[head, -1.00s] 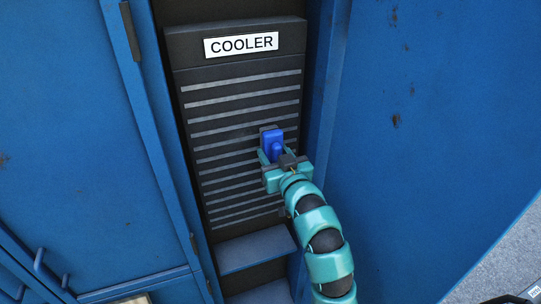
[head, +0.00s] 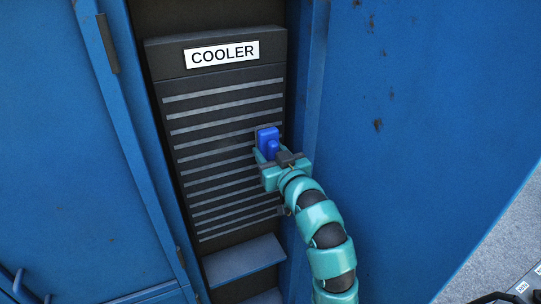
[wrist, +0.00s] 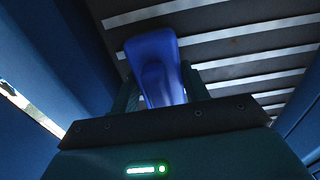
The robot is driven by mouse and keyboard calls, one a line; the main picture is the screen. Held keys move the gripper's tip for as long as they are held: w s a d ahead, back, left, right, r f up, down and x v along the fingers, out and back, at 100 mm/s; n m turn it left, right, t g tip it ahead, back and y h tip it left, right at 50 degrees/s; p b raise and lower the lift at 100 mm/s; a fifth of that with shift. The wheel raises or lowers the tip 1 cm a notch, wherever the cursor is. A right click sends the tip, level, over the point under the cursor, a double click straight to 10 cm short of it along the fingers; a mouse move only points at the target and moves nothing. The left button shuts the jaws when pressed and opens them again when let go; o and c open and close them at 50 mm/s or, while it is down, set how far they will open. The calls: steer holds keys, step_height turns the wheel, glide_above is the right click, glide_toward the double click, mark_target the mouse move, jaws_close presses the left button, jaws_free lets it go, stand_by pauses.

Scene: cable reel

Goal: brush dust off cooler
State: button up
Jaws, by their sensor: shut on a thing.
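The cooler (head: 222,110) is a black upright panel with grey slats and a white COOLER label (head: 222,54). It stands in a recess of a blue cabinet. My gripper (head: 268,153) is shut on a blue brush (head: 267,138), at the right edge of the slats about halfway down. In the wrist view the blue brush (wrist: 156,65) sits between the fingers, with the slats behind it. Its bristles are hidden, and I cannot tell whether it touches the cooler. The slats look light grey; I cannot tell dust from bare metal.
A blue cabinet door (head: 70,150) stands on the left and a blue panel (head: 410,130) on the right, both close to the recess. A small grey-blue ledge (head: 243,262) juts out below the slats.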

steer(key=shift+s+a+f+b, duration=0.15)
steer(key=shift+s+a, duration=0.3)
steer(key=shift+a, duration=0.65)
steer(key=shift+s+a+r+b, duration=0.1)
steer(key=shift+s+a, duration=0.3)
steer(key=shift+a, duration=0.65)
steer(key=shift+s+a+f+b, duration=0.15)
steer(key=shift+s+a, duration=0.3)
steer(key=shift+a, duration=0.65)
steer(key=shift+s+a+r+b, duration=0.1)
steer(key=shift+s+a+b, duration=0.5)
steer(key=shift+a, duration=0.9)
steer(key=shift+s+a+f+b, duration=0.1)
steer(key=shift+s+a+b, duration=0.5)
steer(key=shift+a, duration=0.85)
steer(key=shift+s+a+r+b, duration=0.1)
steer(key=shift+s+a+b, duration=0.5)
steer(key=shift+a, duration=0.9)
steer(key=shift+s+d+r+p, duration=0.1)
steer(key=shift+s+r+p, duration=0.05)
steer(key=shift+p, duration=0.65)
steer(key=shift+s+r+p, duration=0.1)
steer(key=shift+s+p, duration=0.05)
steer(key=shift+p, duration=0.25)
steer(key=p+v, duration=0.2)
steer(key=p, duration=0.2)
steer(key=shift+s+d+p, duration=0.15)
steer(key=shift+s+p, duration=0.05)
steer(key=shift+p, duration=0.2)
